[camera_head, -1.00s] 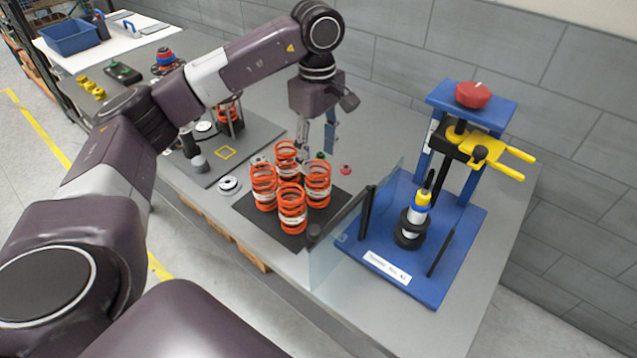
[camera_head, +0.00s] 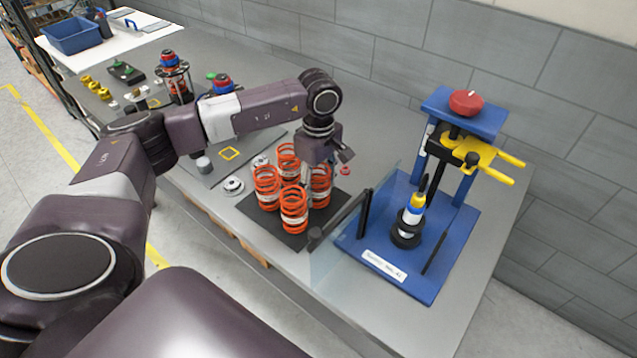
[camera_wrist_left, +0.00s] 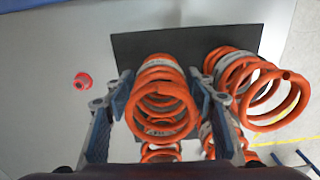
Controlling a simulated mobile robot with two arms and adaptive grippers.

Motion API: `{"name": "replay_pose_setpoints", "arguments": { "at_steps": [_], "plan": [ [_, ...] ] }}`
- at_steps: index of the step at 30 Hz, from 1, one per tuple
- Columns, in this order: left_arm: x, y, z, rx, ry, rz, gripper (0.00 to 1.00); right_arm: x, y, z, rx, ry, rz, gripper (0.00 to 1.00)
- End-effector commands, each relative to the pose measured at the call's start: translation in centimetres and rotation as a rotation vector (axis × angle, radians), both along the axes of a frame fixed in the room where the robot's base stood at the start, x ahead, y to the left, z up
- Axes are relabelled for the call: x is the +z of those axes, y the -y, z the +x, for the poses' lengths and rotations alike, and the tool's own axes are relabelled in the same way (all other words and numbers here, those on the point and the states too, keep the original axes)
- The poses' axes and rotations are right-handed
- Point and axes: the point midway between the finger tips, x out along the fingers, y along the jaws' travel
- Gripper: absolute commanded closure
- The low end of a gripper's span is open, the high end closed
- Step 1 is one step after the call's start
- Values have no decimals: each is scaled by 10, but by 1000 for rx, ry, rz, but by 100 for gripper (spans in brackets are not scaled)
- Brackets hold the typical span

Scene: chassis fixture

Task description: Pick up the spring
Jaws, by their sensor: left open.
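Several orange coil springs with pale bands stand upright, grouped on a black mat (camera_head: 262,226). My left gripper (camera_head: 316,172) is low over the right-hand spring (camera_head: 321,192), its fingers largely hidden in the head view. In the left wrist view, the open fingers of my left gripper (camera_wrist_left: 160,80) stand on both sides of that spring (camera_wrist_left: 160,108), with no clear grip on it. Another spring (camera_wrist_left: 262,85) stands just outside the right finger, and others show partly below. My right gripper is not in view.
A blue press fixture (camera_head: 440,262) with yellow handles stands to the right, behind a clear panel (camera_head: 335,255). A small red knob (camera_head: 345,170) lies beside the mat; it also shows in the wrist view (camera_wrist_left: 83,80). A grey plate with parts is at left.

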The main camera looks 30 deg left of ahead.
Motion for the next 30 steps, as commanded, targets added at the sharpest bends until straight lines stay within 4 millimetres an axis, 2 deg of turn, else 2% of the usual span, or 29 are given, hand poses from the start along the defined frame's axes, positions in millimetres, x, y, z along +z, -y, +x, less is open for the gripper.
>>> {"name": "replay_pose_setpoints", "arguments": {
  "at_steps": [2, 14, 23, 30],
  "plan": [
    [0, 0, 0, 0, 0, 0, 53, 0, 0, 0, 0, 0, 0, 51],
    [1, 0, 0, 0, 0, 0, 97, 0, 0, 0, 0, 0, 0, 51],
    [3, 0, 1, 0, 2, -1, 97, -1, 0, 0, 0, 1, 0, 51],
    [24, 0, 2, 0, 6, -1, 97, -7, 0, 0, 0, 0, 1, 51]
  ]
}}
